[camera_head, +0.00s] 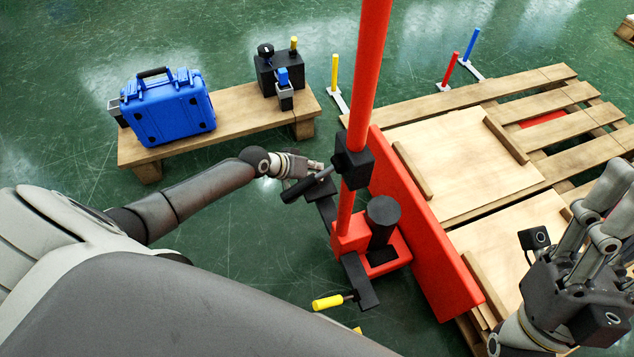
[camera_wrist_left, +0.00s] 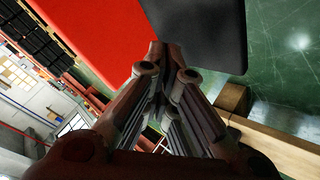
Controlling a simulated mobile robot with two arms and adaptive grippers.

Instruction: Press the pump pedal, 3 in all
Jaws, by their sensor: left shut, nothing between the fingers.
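A red hand stacker with a tall red mast (camera_head: 365,95) and a black pump cylinder (camera_head: 382,213) on its base stands at the centre. A black lever with a yellow grip (camera_head: 328,302) sticks out low on its near side; which part is the pump pedal I cannot say for certain. A black bar with a round black handle (camera_head: 307,187) sits left of the mast. My left gripper (camera_head: 319,167) is shut and empty just above this handle; contact is unclear. In the left wrist view its fingertips (camera_wrist_left: 165,55) overlap a black surface (camera_wrist_left: 200,30). My right gripper (camera_head: 612,195) hangs at the right edge.
A wooden pallet (camera_head: 560,85) with plywood panels lies right of the stacker's red plate (camera_head: 425,235). A low wooden bench (camera_head: 235,118) at the back left holds a blue case (camera_head: 170,110) and a black device (camera_head: 278,72). Coloured posts stand behind. Green floor is free at front centre.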

